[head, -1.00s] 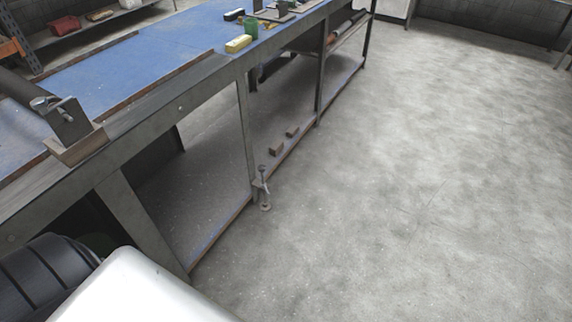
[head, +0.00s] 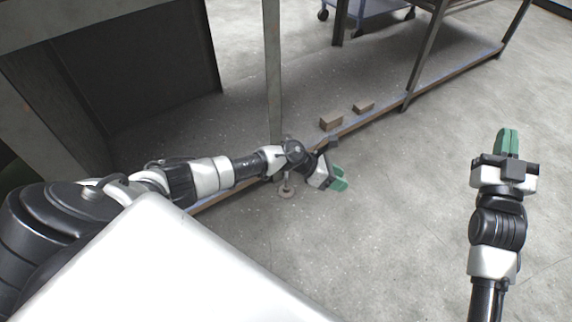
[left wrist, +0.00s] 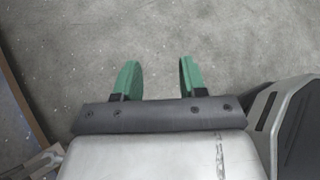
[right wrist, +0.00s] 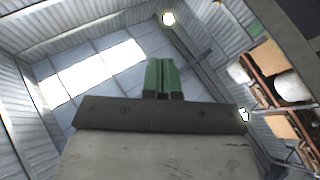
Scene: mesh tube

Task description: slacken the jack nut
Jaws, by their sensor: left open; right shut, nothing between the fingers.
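The jack stands at the foot of the bench leg in the head view. A grey metal piece (left wrist: 38,162), possibly part of the jack, shows at that view's lower left. My right gripper (head: 507,143) is raised at the right, its fingers together and empty (right wrist: 162,80).
The bench leg (head: 272,75) and low shelf edge (head: 375,118) border the jack. Two small wooden blocks (head: 331,122) lie on the low shelf. A wheeled cart (head: 372,6) stands behind. The concrete floor to the right is open.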

